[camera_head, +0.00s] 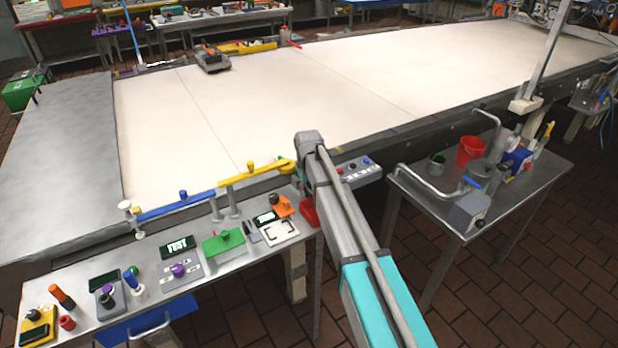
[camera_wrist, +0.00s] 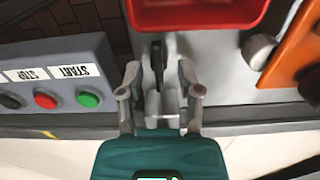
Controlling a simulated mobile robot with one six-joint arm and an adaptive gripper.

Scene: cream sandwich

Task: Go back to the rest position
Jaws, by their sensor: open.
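My gripper (camera_wrist: 161,92) is in the wrist view, with its two grey fingers apart and its teal body at the bottom edge. A slim dark piece (camera_wrist: 158,62) on a grey part shows just beyond and between the fingers. I cannot tell whether anything touches it. In the head view my arm reaches from the bottom right to the near edge of the big cream table (camera_head: 350,75). The arm hides most of the gripper there.
A button box (camera_wrist: 55,85) with START and STOP labels is left of the fingers; a red bin (camera_wrist: 195,14) is beyond them. An orange thing (camera_wrist: 292,50) is at right. A cluttered bench (camera_head: 215,290) lies left of my arm, a side table (camera_head: 525,200) with a red bucket (camera_head: 470,152) right.

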